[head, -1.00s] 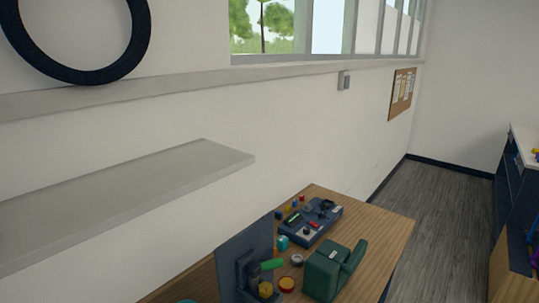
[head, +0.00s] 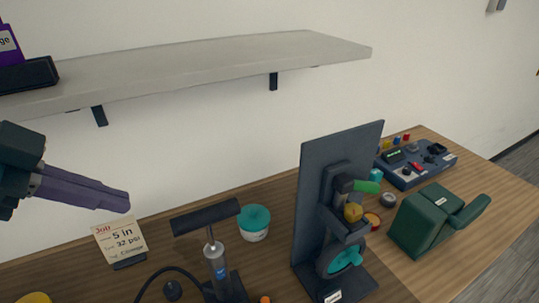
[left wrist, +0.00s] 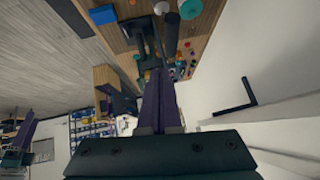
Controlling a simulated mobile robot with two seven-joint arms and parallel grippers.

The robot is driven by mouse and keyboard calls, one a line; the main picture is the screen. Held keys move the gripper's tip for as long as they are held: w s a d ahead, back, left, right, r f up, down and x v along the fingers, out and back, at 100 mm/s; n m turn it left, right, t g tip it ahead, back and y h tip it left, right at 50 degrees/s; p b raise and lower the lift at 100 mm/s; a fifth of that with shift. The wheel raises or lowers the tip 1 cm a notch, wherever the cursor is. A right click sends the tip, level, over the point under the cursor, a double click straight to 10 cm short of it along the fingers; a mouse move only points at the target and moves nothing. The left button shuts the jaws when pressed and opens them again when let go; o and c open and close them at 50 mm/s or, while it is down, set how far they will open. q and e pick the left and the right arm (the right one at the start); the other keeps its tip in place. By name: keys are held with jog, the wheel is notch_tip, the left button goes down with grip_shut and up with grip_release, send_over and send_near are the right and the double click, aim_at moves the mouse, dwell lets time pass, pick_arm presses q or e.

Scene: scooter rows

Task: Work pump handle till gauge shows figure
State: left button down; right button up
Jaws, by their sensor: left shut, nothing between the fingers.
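The pump (head: 216,264) stands upright on the wooden bench in the head view, with a grey barrel, black T-handle (head: 206,217) and dark hose. I cannot see a gauge face. A job card (head: 120,241) left of the pump reads "32 psi". My left gripper (head: 128,203), with purple fingers, is shut and empty. It appears left of the handle, apart from it, above the card. Its fingers (left wrist: 158,95) also show in the left wrist view. A purple and dark shape at that view's lower left may be my right gripper (left wrist: 22,133), but its jaws are unclear.
A white tub with teal lid (head: 254,223) stands behind the pump. To its right are a dark upright stand (head: 312,200), a green device (head: 420,226) and a control panel (head: 410,172). A wall shelf (head: 200,70) overhangs the bench's back.

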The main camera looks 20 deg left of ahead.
pick_arm(q)
jog(key=w, duration=0.1)
jog(key=w+r+b, duration=0.1)
jog(key=w, duration=0.1)
jog(key=shift+w+a+t, duration=0.15)
jog(key=shift+w+t, duration=0.1)
jog(key=shift+t, duration=0.15)
pick_arm(e)
jog(key=shift+w+x, duration=0.2)
jog(key=shift+x, duration=0.75)
